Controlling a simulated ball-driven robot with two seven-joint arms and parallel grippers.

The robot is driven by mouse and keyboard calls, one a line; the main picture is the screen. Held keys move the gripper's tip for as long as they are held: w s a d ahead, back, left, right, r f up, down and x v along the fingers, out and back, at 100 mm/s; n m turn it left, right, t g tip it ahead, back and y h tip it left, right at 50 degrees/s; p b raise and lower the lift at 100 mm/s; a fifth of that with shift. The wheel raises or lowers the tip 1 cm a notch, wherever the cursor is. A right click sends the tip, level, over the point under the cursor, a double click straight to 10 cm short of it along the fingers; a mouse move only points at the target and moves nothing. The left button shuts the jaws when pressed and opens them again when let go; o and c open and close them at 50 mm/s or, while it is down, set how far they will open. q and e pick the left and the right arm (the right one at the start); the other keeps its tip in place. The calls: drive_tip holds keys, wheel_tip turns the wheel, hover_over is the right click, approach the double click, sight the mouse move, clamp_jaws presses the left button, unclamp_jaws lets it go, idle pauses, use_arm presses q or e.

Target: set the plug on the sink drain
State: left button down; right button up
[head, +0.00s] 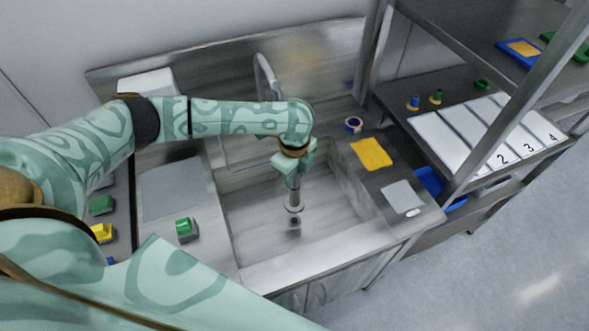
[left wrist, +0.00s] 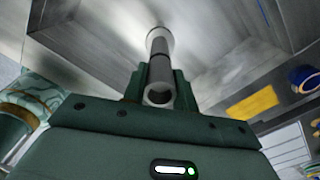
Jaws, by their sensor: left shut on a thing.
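The plug (head: 294,199) is a grey metal tube with a wider lower end. My left gripper (head: 292,180) is shut on its upper part and holds it about upright inside the sink basin (head: 255,222). The round drain (head: 294,222) with a dark centre shows on the basin floor just below the plug in the head view. The height of the gap between them is hard to judge. In the left wrist view the plug (left wrist: 160,62) runs away from my green fingers (left wrist: 158,88), its open tube end facing the camera. The plug's far end hides the drain there. My right gripper is not in view.
A faucet (head: 266,78) rises at the sink's back. A green-topped block (head: 186,229) stands on the left counter. A shelf post (head: 520,98) stands right.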

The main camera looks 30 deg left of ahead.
sight(294, 197)
use_arm(q)
drive_tip(key=shift+f+b, duration=1.15)
drive_tip(key=shift+f, duration=1.7)
drive_tip(key=shift+f+b, duration=1.05)
drive_tip(key=shift+f, duration=1.2)
drive_tip(key=shift+p, duration=0.35)
drive_tip(key=shift+f, duration=0.1)
drive_tip(key=c, duration=0.6)
unclamp_jaws()
drive_tip(key=shift+c, duration=0.2)
